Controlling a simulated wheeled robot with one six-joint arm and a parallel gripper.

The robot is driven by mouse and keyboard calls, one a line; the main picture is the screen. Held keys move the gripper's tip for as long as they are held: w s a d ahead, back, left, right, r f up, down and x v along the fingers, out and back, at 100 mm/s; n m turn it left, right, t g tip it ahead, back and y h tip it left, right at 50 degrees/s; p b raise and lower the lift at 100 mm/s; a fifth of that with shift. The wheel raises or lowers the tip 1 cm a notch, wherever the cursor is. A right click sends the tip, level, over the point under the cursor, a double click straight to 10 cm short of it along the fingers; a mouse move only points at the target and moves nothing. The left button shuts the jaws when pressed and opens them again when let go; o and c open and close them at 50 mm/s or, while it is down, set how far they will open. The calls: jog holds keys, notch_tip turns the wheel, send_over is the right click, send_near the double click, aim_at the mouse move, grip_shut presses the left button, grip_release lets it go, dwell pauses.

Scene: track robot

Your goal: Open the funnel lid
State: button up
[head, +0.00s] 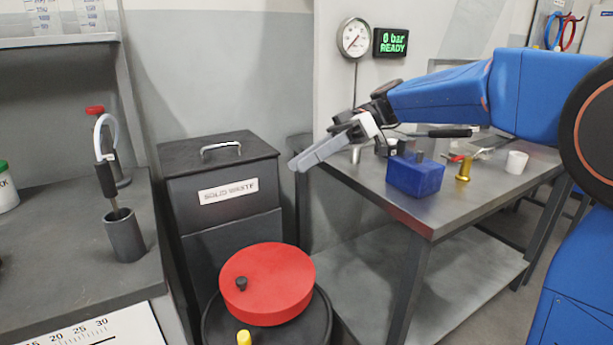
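The funnel lid seems to be the round red lid (268,287) with a small black knob (241,283) on top. A yellow piece (244,338) shows at the drum's front edge. My gripper (300,164) is above and to the right of the lid, well apart from it, and points left and down. Its grey fingers show side-on, so the gap between them cannot be seen. No object shows at the fingertips.
A dark solid waste bin (221,215) with a top handle stands behind the lid. A grey bench (70,245) with a holder (124,238) is left.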

jog(key=shift+r, duration=0.25)
jog(key=s+d+f+m+t+h, duration=0.6)
jog(key=s+d+f+m, duration=0.5)
jog(key=d, duration=0.4)
jog(key=s+d+f+m+t+h, duration=0.55)
jog(key=s+d+f+m, duration=0.5)
jog(key=d, duration=0.55)
jog(key=w+a+r+n, duration=0.5)
jog(key=w+a, duration=0.2)
notch_tip(320, 180, up, 9)
jog(key=n+g, duration=0.4)
jog(key=n, duration=0.4)
send_over(241, 280)
jog(key=shift+m, duration=0.25)
notch_tip(241, 280, down, 16)
jog(key=shift+f, duration=0.15)
